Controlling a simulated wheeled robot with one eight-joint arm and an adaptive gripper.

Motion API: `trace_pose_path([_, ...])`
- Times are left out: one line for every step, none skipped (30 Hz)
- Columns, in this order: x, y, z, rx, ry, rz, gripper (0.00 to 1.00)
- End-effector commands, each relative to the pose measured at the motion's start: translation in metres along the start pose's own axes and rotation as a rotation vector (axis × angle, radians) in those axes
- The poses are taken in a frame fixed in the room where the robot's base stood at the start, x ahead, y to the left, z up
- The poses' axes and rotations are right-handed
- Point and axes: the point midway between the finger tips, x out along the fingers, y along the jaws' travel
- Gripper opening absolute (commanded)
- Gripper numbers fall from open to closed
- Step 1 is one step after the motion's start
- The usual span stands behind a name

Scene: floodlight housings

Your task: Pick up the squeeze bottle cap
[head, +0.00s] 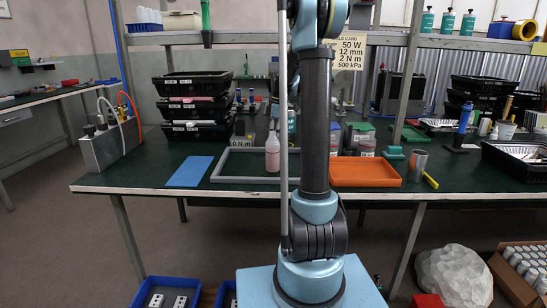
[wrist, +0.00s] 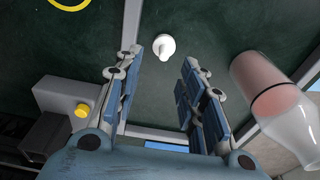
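The squeeze bottle cap (wrist: 165,46) is white, with a round base and a short nozzle. In the wrist view it is on the dark green bench top, just beyond my fingertips and roughly between their lines. My gripper (wrist: 160,62) is open and empty, its two blue-padded fingers apart. A clear bottle with pinkish contents (wrist: 272,92) is right of my right finger. In the head view a pinkish bottle (head: 272,154) stands inside a grey frame (head: 216,171). I cannot make out the cap or my gripper there; my arm blocks part of the bench.
In the wrist view, a grey box with a yellow button (wrist: 81,110) is left of my fingers. In the head view, a blue mat (head: 190,172) lies left of the frame and an orange tray (head: 366,173) to the right. Stacked black crates (head: 190,108) stand behind.

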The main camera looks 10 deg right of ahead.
Motion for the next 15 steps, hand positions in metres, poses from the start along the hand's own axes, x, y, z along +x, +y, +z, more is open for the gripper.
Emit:
trace_pose_path([0.005,0.0,0.0,0.0,0.0,0.0,0.37])
trace_pose_path([0.007,0.0,0.0,0.0,0.0,0.0,0.37])
trace_pose_path([0.01,0.0,0.0,0.0,0.0,0.0,0.37])
trace_pose_path([0.011,0.0,0.0,0.0,0.0,0.0,0.37])
trace_pose_path([0.012,0.0,0.0,0.0,0.0,0.0,0.37])
trace_pose_path([0.014,0.0,0.0,0.0,0.0,0.0,0.37])
trace_pose_path([0.015,0.0,0.0,0.0,0.0,0.0,0.37])
trace_pose_path([0.017,0.0,0.001,0.0,0.0,0.0,0.37])
trace_pose_path([0.02,0.0,0.001,0.001,0.0,0.0,0.37])
trace_pose_path([0.024,-0.001,0.002,0.001,0.0,0.0,0.37])
trace_pose_path([0.027,-0.001,0.003,0.001,0.0,0.0,0.37])
trace_pose_path([0.033,-0.002,0.004,0.001,0.0,0.0,0.37])
trace_pose_path([0.037,-0.003,0.005,0.001,0.0,0.0,0.37])
trace_pose_path([0.041,-0.003,0.006,0.001,0.0,0.0,0.37])
trace_pose_path([0.046,-0.003,0.006,0.001,0.0,0.0,0.37])
